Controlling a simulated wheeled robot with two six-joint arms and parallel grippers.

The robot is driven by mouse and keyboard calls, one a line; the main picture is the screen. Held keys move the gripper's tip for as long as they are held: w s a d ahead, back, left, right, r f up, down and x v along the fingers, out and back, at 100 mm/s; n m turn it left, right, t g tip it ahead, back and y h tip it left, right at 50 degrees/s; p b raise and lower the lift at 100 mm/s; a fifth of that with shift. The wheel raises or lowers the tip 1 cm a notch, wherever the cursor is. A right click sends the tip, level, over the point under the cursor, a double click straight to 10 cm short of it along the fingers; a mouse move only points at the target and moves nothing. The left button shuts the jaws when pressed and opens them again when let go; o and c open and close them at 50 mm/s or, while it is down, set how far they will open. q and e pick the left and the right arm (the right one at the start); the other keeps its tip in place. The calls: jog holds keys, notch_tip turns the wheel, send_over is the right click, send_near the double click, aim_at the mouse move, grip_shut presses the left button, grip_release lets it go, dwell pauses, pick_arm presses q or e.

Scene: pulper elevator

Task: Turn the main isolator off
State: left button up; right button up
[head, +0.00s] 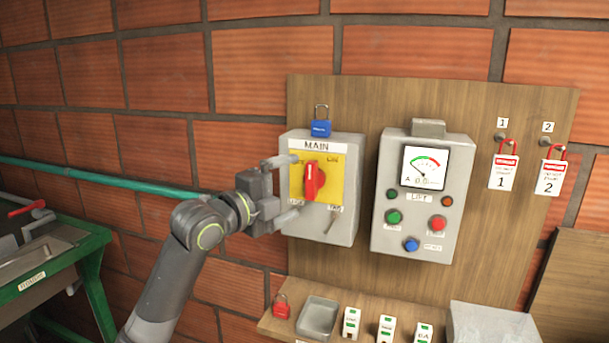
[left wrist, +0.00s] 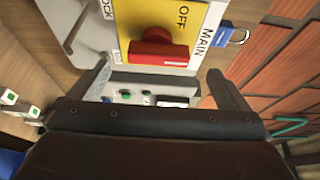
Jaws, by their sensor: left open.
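The main isolator is a grey box (head: 320,235) marked MAIN, with a yellow plate (head: 335,163) and a red rotary handle (head: 314,182). The handle stands roughly upright in the head view. In the left wrist view the red handle (left wrist: 160,52) lies just beyond the fingers, below the word OFF on the yellow plate (left wrist: 130,14). My left gripper (head: 283,190) is open at the left front of the box, its fingers apart above and below the handle's height. No handle shows between the fingers. My right gripper is not in view.
A blue padlock (head: 321,128) hangs above the box. Right of it is a lift control box (head: 423,232) with a gauge and buttons. Tagged padlocks 1 (head: 503,172) and 2 (head: 551,177) hang farther right. A shelf below holds a red padlock (head: 281,306) and a grey tray (head: 318,318).

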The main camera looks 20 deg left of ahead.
aim_at(307, 182)
pick_arm(q)
jog(key=p+x, duration=0.2)
jog(key=x, duration=0.5)
jog(key=c, duration=1)
